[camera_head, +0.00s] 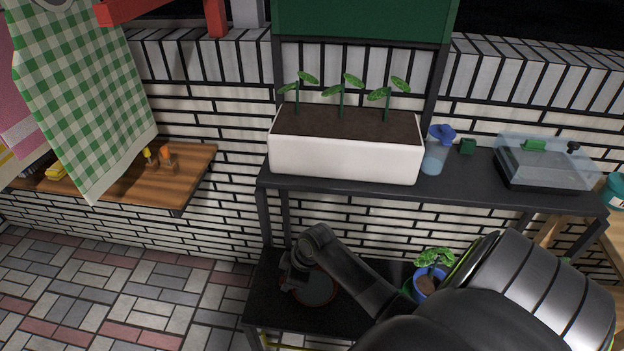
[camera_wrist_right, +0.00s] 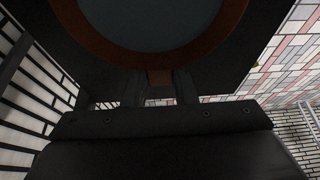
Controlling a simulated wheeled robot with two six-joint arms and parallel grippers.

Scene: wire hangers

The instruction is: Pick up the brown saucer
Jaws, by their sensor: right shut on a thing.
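The brown saucer (camera_head: 318,291) is at the left part of the lower dark shelf, with a brown rim and a grey-blue inside. I cannot tell whether it touches the shelf. My right gripper (camera_head: 297,287) reaches down to its left side and partly covers it. In the right wrist view the saucer's brown rim (camera_wrist_right: 150,58) fills the top, and my right gripper (camera_wrist_right: 158,85) is shut on its near edge, one finger on each side of a small brown part. My left gripper is not in view.
A blue pot (camera_head: 428,284) with a seedling stands on the lower shelf (camera_head: 285,321), right of the saucer. Tiled floor lies open at left.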

